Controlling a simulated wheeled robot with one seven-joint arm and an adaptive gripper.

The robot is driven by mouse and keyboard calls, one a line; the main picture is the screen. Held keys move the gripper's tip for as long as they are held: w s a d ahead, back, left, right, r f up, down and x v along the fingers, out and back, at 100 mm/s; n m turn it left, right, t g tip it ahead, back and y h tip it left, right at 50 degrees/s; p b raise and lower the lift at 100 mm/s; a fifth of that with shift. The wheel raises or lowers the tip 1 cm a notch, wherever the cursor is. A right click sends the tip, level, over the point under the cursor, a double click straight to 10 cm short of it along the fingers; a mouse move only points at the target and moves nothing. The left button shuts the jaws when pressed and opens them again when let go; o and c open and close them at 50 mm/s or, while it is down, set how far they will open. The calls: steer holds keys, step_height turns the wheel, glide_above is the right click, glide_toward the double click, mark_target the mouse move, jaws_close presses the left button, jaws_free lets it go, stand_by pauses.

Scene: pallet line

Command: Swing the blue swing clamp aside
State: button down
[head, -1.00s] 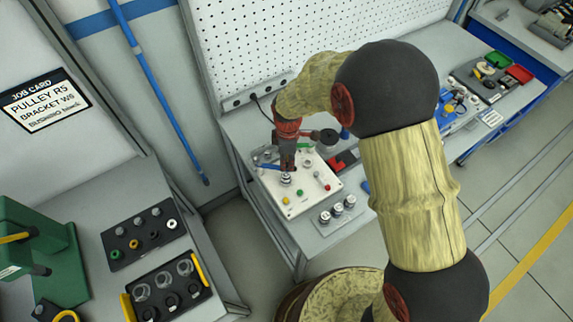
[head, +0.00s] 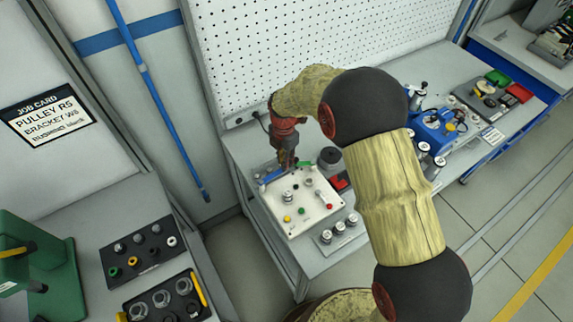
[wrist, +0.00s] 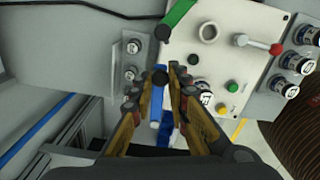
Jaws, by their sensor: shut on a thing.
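The blue swing clamp (head: 272,175) is a short blue bar at the back left edge of a white fixture plate (head: 300,222). In the wrist view the blue bar (wrist: 156,106) shows between the fingers of my gripper (wrist: 168,76), with a dark round knob at its end. In the head view my gripper (head: 287,164) points down at the plate's back edge, at the clamp. It is shut on the clamp; the fingers partly hide the contact. A green bar (head: 304,164) lies just right of it, also in the wrist view (wrist: 179,14).
A red-tipped lever (head: 328,205), yellow and green buttons and a round boss (head: 288,197) stand on the plate. A strip of several cylinders (head: 338,230) lies in front. A pegboard (head: 300,60) rises behind. My arm passes over the bench's right part.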

steer(key=shift+w+a+n, duration=0.3)
steer(key=shift+w+n, duration=0.05)
steer(key=shift+n, duration=0.15)
steer(key=c, duration=1.7)
jaws_free()
steer(key=shift+r, duration=0.15)
step_height(320, 180, up, 12)
steer(key=shift+f, duration=0.15)
